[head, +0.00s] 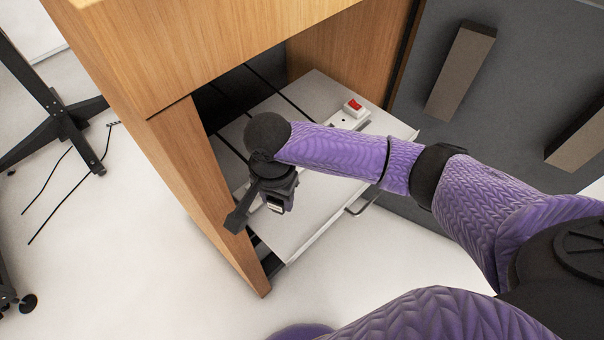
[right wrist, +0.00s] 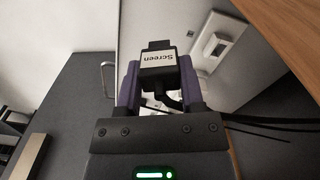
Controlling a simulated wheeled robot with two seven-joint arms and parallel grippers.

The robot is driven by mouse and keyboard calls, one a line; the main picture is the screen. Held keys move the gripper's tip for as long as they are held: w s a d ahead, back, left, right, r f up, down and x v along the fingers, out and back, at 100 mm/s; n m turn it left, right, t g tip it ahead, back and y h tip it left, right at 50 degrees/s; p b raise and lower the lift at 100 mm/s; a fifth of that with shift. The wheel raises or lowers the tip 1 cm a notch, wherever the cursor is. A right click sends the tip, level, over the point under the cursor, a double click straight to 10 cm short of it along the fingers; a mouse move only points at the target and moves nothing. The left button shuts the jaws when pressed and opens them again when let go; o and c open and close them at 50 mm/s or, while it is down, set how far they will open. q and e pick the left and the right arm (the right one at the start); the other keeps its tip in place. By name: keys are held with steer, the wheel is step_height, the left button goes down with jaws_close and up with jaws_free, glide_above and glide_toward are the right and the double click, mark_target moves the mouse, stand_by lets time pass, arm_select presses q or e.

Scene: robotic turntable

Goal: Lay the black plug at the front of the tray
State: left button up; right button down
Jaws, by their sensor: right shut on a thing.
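The black plug (right wrist: 158,65) has a white label reading "Screen". In the right wrist view it sits between the two purple-sided fingers of my right gripper (right wrist: 158,82), which is shut on it. In the head view my right gripper (head: 262,207) is over the left part of the pale pull-out tray (head: 325,172), and the plug (head: 277,205) shows just under it. Whether the plug touches the tray is not clear. The arm hides part of the tray. My left gripper is in neither view.
A white power strip with a red switch (head: 353,107) lies on the tray; it also shows in the right wrist view (right wrist: 214,45). Wooden cabinet walls (head: 192,165) flank the tray. A metal handle (head: 361,205) is on its front edge. Black cables (right wrist: 262,124) run beside the gripper.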

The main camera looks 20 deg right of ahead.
step_height(320, 180, down, 10)
steer(key=b, duration=0.5)
steer(key=shift+r, duration=0.45)
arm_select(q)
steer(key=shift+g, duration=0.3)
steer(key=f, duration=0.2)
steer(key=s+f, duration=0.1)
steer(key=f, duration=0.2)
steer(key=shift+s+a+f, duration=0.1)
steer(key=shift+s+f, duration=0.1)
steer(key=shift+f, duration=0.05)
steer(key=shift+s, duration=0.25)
arm_select(e)
steer(key=shift+c, duration=1.1)
jaws_free()
steer(key=shift+f, duration=0.1)
step_height(320, 180, up, 12)
steer(key=p, duration=0.7)
steer(key=shift+f+p, duration=0.1)
steer(key=shift+p, duration=0.2)
steer(key=shift+r, duration=0.35)
steer(key=shift+f, duration=0.1)
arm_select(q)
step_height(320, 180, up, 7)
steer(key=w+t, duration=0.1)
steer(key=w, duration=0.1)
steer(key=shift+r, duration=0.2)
arm_select(e)
steer(key=shift+d, duration=0.15)
